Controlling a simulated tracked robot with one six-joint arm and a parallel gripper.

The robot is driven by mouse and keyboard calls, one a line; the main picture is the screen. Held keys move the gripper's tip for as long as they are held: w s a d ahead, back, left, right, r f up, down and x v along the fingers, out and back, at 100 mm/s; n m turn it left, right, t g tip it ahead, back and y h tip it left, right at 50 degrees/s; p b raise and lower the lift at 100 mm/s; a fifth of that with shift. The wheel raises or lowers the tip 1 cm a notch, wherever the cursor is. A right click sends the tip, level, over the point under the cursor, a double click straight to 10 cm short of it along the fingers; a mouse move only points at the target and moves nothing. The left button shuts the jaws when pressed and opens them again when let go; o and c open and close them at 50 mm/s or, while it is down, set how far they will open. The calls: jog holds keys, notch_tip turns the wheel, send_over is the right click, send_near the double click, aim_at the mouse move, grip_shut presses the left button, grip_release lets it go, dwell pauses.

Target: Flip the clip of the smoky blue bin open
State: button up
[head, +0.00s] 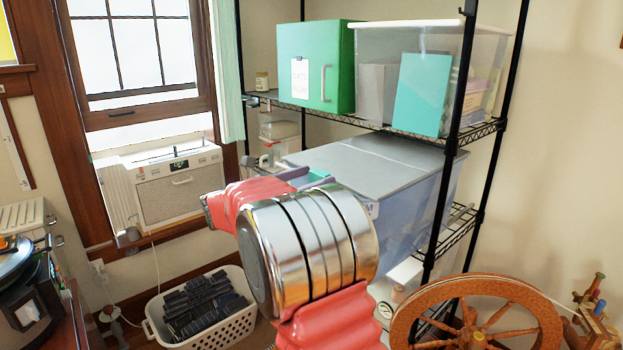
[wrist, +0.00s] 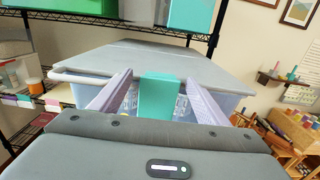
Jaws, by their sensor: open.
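The smoky blue bin (head: 408,210) is a translucent bluish tub with a flat grey lid (head: 375,163) on the middle level of the wire rack. In the wrist view the lid (wrist: 150,60) spans the middle and the bin wall (wrist: 232,102) shows below it. A teal clip (wrist: 160,98) sits at the near edge, at the middle of the bin's front. My gripper (wrist: 158,77) is open, with one pale purple finger on each side of the clip. I cannot tell whether the fingers touch it. In the head view my red arm hides much of the bin's front; a bit of teal (head: 319,181) shows beside my gripper.
A green box (head: 310,60) and a clear bin (head: 400,42) stand on the shelf above. Black rack posts (head: 460,95) flank the bin. A spinning wheel (head: 482,315) is at lower right, a white basket (head: 205,325) on the floor, an air conditioner (head: 178,190) in the window.

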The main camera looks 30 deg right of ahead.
jog(key=c, duration=1)
jog(key=shift+a+f+t+h, duration=0.1)
jog(key=shift+a+f+h, duration=0.15)
jog(key=shift+h, duration=0.6)
jog(key=shift+a+f+t+h, duration=0.1)
jog(key=shift+a+f+h, duration=0.15)
jog(key=shift+h, duration=0.55)
jog(key=shift+a+f+t+h, duration=0.1)
jog(key=shift+a+f+h, duration=0.15)
jog(key=shift+h, duration=0.6)
jog(key=shift+c, duration=0.2)
jog(key=o, duration=1)
jog(key=shift+o, duration=0.2)
jog(key=v, duration=1.3)
jog(key=shift+a+f, duration=0.2)
jog(key=shift+a, duration=0.15)
jog(key=shift+s, duration=0.1)
